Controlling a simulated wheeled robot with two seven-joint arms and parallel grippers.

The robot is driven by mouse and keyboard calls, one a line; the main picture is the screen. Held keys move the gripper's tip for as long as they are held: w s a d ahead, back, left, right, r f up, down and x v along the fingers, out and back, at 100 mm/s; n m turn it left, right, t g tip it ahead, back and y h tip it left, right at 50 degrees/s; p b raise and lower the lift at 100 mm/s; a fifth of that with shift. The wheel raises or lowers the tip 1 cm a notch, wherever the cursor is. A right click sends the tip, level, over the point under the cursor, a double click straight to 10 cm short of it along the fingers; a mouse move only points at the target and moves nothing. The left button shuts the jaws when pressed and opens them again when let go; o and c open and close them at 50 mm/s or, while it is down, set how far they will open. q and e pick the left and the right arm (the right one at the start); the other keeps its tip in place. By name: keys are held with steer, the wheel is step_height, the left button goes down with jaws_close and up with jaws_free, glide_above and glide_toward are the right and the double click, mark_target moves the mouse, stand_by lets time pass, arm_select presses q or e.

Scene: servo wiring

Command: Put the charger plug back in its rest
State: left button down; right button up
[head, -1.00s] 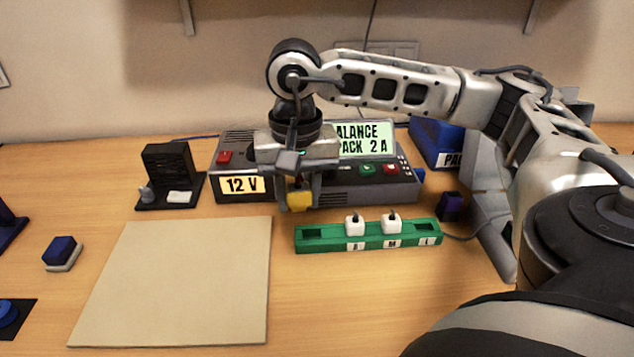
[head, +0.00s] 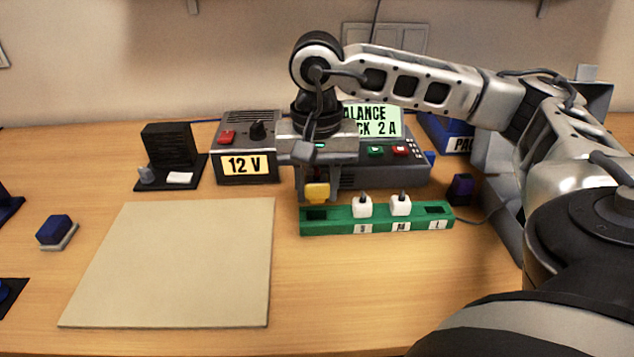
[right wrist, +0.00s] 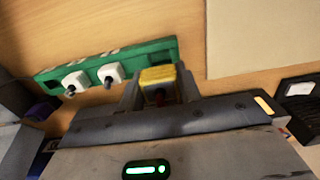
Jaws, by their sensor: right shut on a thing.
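My right gripper (head: 317,188) is shut on a yellow plug (head: 317,193), held just above the left end of a green strip (head: 335,223). In the right wrist view, the yellow plug (right wrist: 158,76) sits between the two fingers beside the strip (right wrist: 150,56). Two white plugs (head: 362,207) (head: 400,205) stand in the strip's middle slots, above labels. The strip's right slot (head: 437,210) is empty. A dark recess (head: 316,214) shows at its left end, just below the yellow plug. I cannot tell whether the plug touches the strip. My left gripper is not in view.
The grey charger (head: 246,148) with a "12 V" label stands behind the strip, partly hidden by my right arm. A beige mat (head: 175,260) lies at left. A blue block (head: 54,229) and a black stand (head: 170,146) are further left. A dark purple block (head: 460,187) stands at right.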

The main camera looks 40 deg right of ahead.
mark_target(317, 202)
steer(key=shift+f+b, duration=0.4)
steer(key=shift+f, duration=0.55)
steer(key=shift+b, duration=0.7)
stand_by(0.9)
steer(key=shift+f+b, duration=0.8)
steer(key=shift+f, duration=0.1)
steer(key=o, duration=1)
steer(key=shift+o, duration=0.2)
